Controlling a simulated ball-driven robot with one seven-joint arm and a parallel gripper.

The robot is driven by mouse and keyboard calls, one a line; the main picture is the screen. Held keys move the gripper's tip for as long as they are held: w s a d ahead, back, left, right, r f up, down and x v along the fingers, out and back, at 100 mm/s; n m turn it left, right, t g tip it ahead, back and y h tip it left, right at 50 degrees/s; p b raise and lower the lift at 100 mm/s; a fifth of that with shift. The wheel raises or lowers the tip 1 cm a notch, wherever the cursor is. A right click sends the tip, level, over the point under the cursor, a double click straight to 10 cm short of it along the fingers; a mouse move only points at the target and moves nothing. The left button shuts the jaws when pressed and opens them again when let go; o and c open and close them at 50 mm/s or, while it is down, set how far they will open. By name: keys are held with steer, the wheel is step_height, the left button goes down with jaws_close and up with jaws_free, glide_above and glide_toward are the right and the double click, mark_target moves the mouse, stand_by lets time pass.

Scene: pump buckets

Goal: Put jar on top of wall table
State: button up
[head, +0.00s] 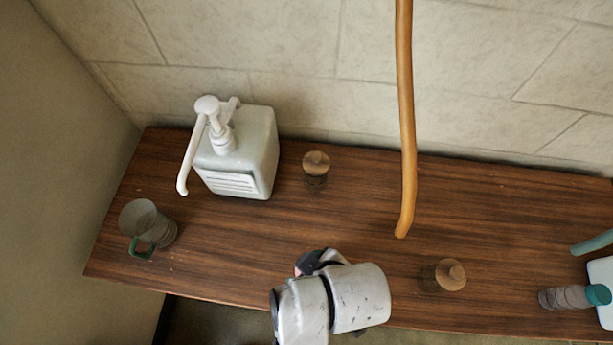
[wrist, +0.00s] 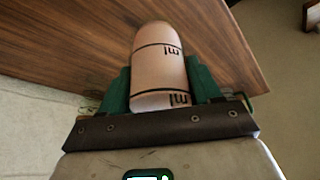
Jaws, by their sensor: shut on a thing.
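The wall table (head: 240,245) is a long dark wooden top against the stone wall; it also fills the upper part of the wrist view (wrist: 65,45). My gripper (wrist: 158,75) has green fingers, shut on both sides of a pale pink rounded jar (wrist: 160,65) with black "ml" marks. In the head view my arm is at the table's front edge and hides most of the gripper and jar. I cannot tell whether the jar touches the table.
On the table stand a white pump bottle (head: 245,155), a glass mug (head: 150,225) and two wooden-lidded jars (head: 316,163) (head: 450,275). A clear bottle (head: 573,297) lies at the right. The middle of the table is clear.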

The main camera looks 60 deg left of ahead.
steer(key=shift+w+a+f+p, duration=0.2)
steer(key=shift+a+f, duration=0.25)
steer(key=shift+f, duration=0.65)
steer(key=shift+w+a+f+p, duration=0.1)
steer(key=shift+w+a+f, duration=0.25)
steer(key=shift+f, duration=0.7)
steer(key=shift+w+a+f+p, duration=0.15)
steer(key=shift+a+f, duration=0.4)
steer(key=shift+f, duration=0.55)
steer(key=o, duration=1.6)
steer(key=shift+f, duration=0.1)
steer(key=v, duration=1.2)
